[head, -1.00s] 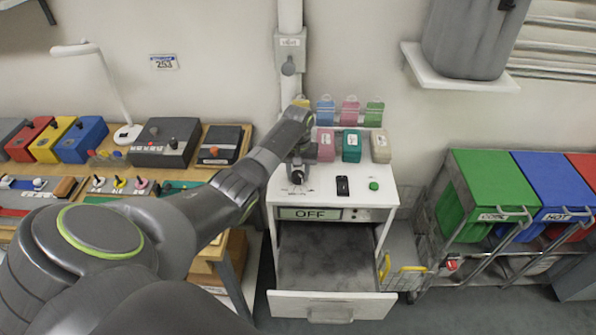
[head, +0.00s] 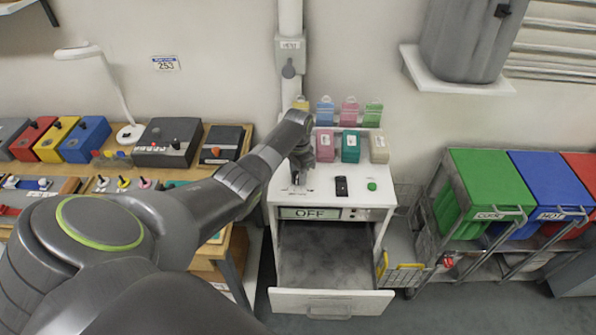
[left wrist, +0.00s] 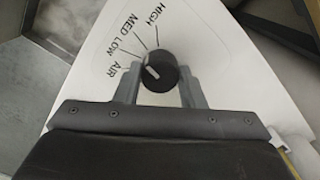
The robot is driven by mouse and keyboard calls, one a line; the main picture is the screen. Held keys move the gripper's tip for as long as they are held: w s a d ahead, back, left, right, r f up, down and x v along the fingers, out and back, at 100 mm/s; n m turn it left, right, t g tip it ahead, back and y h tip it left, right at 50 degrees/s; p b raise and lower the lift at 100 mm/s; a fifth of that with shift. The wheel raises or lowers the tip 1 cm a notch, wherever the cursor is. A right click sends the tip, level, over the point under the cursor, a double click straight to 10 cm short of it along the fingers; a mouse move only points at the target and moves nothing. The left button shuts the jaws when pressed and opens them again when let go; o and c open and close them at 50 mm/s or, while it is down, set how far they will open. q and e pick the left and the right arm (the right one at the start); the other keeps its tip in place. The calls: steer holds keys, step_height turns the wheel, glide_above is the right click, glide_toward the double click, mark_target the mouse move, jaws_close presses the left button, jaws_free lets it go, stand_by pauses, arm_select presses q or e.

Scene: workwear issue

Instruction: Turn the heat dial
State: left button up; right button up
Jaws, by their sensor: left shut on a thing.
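The heat dial (left wrist: 159,73) is a round black knob with a short white pointer mark, on a white panel. Labels AIR, LOW, MED and HIGH run around it. The pointer mark lies on the AIR and LOW side; its exact setting is hard to tell. My left gripper (left wrist: 160,84) is shut on the dial, one finger on each side. In the head view my left gripper (head: 298,181) reaches down to the left of the white cabinet's top (head: 325,192), and hides the dial. The display (head: 310,213) on the cabinet front reads OFF. My right gripper is not in view.
A black switch (head: 341,186) and a green button (head: 372,186) sit right of the dial. Below, a drawer (head: 331,303) stands open with a grey inside. Coloured boxes (head: 350,146) stand behind. A workbench is left, a cart with coloured bins (head: 487,190) right.

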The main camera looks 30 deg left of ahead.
arm_select(q)
steer(key=m, duration=0.3)
steer(key=shift+w+r+m, duration=0.1)
steer(key=shift+m, duration=1.9)
steer(key=o, duration=1)
